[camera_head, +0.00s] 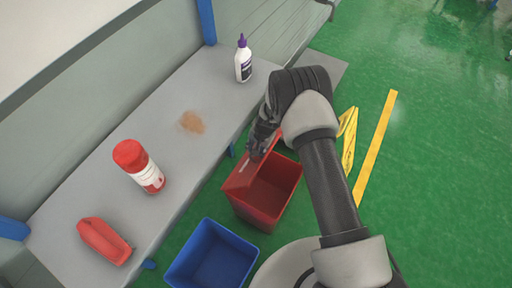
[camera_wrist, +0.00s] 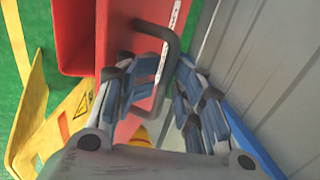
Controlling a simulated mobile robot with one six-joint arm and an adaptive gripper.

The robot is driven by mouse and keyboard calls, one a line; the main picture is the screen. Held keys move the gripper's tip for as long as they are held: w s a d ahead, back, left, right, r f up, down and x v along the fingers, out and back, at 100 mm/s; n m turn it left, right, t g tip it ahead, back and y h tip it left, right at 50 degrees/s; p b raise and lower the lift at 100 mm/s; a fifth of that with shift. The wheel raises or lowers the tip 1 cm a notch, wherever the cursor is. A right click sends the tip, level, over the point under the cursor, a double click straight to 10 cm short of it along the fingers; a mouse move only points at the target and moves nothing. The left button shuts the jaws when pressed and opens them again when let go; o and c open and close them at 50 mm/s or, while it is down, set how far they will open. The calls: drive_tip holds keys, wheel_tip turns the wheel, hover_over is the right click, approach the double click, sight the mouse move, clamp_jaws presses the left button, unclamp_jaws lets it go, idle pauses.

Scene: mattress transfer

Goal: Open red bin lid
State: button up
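The red bin (camera_head: 268,199) stands on the green floor beside the grey bench, and its inside shows from above. Its red lid (camera_head: 241,178) is raised and tilted along the bin's bench side. In the wrist view the lid (camera_wrist: 128,38) carries a dark bar handle (camera_wrist: 163,38) beside a white strip. My gripper (camera_head: 258,150) is at the lid's upper edge. In the wrist view my gripper's fingers (camera_wrist: 168,82) close in from both sides on the handle, with its bar between them. The fingers hide part of the handle.
An open blue bin (camera_head: 212,258) stands in front of the red one. The bench (camera_head: 175,165) holds a red-capped canister (camera_head: 139,167), a red object (camera_head: 104,240) and a white bottle (camera_head: 243,62). A yellow caution sign (camera_head: 348,140) is right of the bin.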

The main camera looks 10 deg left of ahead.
wheel_tip(320, 180, up, 11)
drive_tip(key=d, duration=0.2)
drive_tip(key=shift+s+r, duration=0.2)
drive_tip(key=shift+s, duration=0.15)
